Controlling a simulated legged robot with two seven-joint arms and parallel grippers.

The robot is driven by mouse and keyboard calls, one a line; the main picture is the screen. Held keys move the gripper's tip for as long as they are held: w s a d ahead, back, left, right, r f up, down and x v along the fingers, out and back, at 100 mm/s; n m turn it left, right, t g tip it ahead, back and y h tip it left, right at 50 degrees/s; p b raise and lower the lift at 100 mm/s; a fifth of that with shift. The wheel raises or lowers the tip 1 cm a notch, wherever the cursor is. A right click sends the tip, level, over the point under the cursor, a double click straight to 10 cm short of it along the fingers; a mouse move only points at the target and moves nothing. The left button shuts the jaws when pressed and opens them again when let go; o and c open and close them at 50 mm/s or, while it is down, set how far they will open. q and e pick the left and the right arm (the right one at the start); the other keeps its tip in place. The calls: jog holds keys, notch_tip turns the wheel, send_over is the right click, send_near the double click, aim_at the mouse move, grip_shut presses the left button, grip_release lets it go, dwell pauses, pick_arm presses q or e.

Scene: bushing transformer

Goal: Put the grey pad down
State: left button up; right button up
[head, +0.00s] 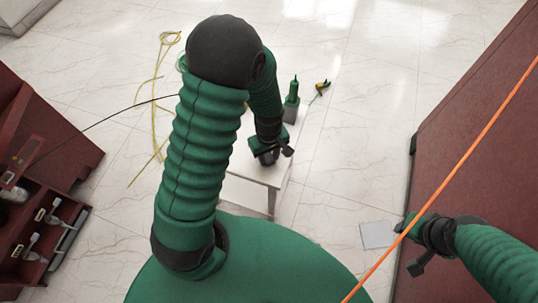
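A flat light grey square (377,236), which looks like the grey pad, shows at the lower right, just left of my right gripper. It seems to lie flat on the floor, but I cannot tell its height for sure. My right gripper (409,246) has its fingers spread beside the square, with nothing seen between them. My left gripper (270,149) points down over the white stool (245,188). Its fingers look apart, with a small dark grey-brown shape between or below them. I cannot tell whether it touches that shape.
A green tool (292,92) and a small yellow-green tool (320,88) are beyond the stool. Yellow cord (157,120) lies on the floor. A dark red cabinet (45,225) is at left, a red panel (475,130) at right.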

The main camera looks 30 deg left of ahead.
pick_arm(q)
jog(key=o, duration=0.3)
jog(key=shift+o, duration=0.2)
jog(key=shift+d, duration=0.15)
jog(key=shift+r, duration=0.1)
